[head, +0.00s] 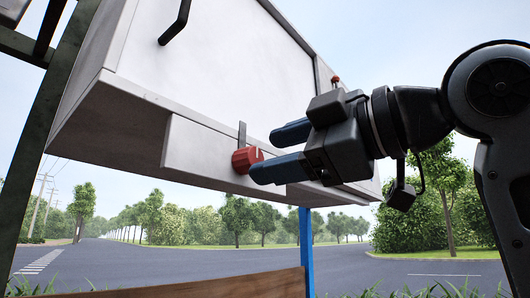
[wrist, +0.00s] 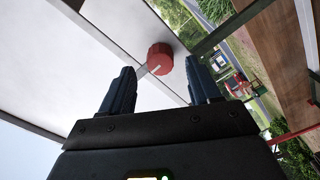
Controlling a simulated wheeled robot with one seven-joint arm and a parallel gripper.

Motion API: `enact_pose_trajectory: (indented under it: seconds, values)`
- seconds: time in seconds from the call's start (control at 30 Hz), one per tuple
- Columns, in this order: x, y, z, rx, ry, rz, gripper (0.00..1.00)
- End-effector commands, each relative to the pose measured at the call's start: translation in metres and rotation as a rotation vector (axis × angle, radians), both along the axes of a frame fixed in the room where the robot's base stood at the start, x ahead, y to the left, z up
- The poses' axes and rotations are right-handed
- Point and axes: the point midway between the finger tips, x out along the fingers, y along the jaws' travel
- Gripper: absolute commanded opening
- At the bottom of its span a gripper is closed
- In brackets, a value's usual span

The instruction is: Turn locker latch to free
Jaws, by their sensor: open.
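The locker (head: 215,60) is a white box with a front door panel. The latch is a red faceted knob (head: 243,160) low on its front, with a grey strip rising above it. In the wrist view the red knob (wrist: 160,58) shows a pale line on its face and lies ahead of the fingertips, between their lines. My gripper (head: 275,152) is open, its two blue fingers pointing left at the knob. In the wrist view my gripper (wrist: 162,80) has nothing between its fingers. The fingers look apart from the knob.
A black handle (head: 176,22) stands out from the locker door at upper left. A small red part (head: 335,79) shows at the locker's right, behind my gripper. A green post (head: 45,140) stands at left and a blue post (head: 307,250) below. Open air lies under the locker.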

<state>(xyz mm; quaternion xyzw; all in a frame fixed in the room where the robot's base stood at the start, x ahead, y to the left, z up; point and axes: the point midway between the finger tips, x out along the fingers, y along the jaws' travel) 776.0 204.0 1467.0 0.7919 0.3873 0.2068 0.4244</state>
Motion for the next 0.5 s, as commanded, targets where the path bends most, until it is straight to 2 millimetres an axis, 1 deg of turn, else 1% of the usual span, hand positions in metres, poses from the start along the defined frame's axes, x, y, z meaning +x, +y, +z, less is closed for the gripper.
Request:
enact_pose_trajectory:
  seconds: [0.03,0.1,0.2,0.5]
  values:
    - [0.005,0.006,0.001,0.001,0.002,0.001,0.62]
    - [0.009,0.013,0.001,0.000,0.002,0.002,0.62]
    - [0.015,0.019,0.000,0.001,0.001,0.000,0.62]
    - [0.017,0.022,0.000,0.001,-0.001,-0.001,0.62]
